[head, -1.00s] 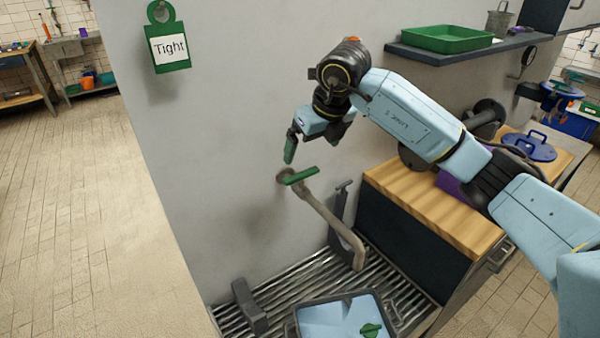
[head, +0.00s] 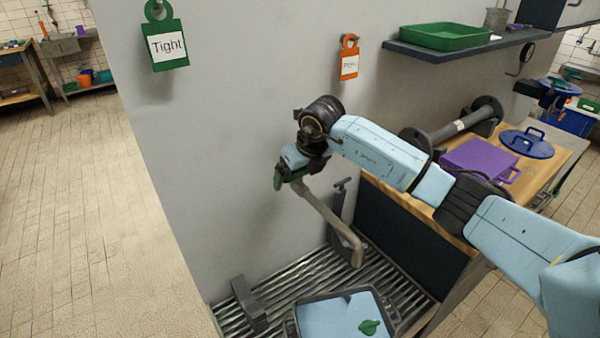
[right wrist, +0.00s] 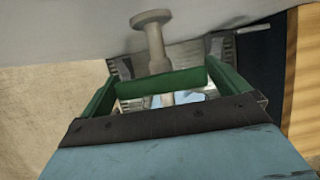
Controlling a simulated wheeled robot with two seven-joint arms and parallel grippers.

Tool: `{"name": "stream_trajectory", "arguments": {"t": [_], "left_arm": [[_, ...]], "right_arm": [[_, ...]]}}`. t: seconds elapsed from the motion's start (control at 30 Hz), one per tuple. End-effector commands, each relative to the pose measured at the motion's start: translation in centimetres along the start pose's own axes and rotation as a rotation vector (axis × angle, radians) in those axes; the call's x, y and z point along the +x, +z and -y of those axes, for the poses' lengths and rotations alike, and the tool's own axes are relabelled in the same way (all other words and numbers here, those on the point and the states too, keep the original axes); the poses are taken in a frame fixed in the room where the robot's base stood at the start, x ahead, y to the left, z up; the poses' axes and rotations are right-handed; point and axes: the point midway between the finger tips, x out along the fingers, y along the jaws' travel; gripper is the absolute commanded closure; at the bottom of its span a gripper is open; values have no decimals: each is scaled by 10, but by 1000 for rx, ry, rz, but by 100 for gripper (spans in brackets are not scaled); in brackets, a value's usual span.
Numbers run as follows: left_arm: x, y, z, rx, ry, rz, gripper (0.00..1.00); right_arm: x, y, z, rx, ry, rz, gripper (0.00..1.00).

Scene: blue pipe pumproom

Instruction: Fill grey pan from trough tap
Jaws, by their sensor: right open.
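The trough tap (head: 325,214) comes out of the grey wall, its pipe bending down over the slatted trough (head: 290,282). No stream shows at its spout.
A grey block (head: 248,303) stands at the trough's left. A wooden counter at right holds a purple box (head: 478,158) and a blue lid (head: 527,143). A shelf above bears a green tray (head: 445,36). A green "Tight" tag (head: 167,46) and an orange tag (head: 349,60) hang on the wall.

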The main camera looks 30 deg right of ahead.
Motion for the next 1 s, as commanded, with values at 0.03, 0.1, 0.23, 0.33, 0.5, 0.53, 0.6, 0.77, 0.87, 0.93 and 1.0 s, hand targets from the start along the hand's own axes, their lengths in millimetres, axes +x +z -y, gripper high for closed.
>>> {"name": "stream_trajectory", "arguments": {"t": [0.03, 0.1, 0.23, 0.33, 0.5, 0.53, 0.6, 0.77, 0.87, 0.93, 1.0], "left_arm": [[0, 0, 0, 0, 0, -1, 100], [0, 0, 0, 0, -1, -1, 100], [0, -1, 1, 1, -1, -1, 100], [1, -1, 1, 1, -1, -2, 100], [8, -1, 1, 1, -1, -2, 100], [9, -1, 1, 1, -1, -2, 100], [11, -1, 1, 1, -1, -3, 100], [13, -1, 1, 1, -1, -3, 100], [13, -1, 1, 1, -1, -3, 100], [12, -1, 1, 1, -1, -3, 100], [12, -1, 1, 1, -1, -3, 100]], "right_arm": [[0, 0, 0, 0, 0, 0, 4], [0, 0, 0, 0, 0, 0, 13], [0, 0, 0, 0, 0, 0, 30], [0, 0, 0, -6, 3, 0, 32], [1, 0, 1, -109, 45, 0, 32], [1, 0, 1, -132, 54, 0, 32], [1, -1, 1, -181, 74, -2, 32], [0, 0, 0, -244, 102, 0, 32], [0, 0, 0, -249, 104, 0, 32], [0, 0, 0, -249, 104, 1, 32], [0, 0, 0, -248, 104, 1, 32]]}}
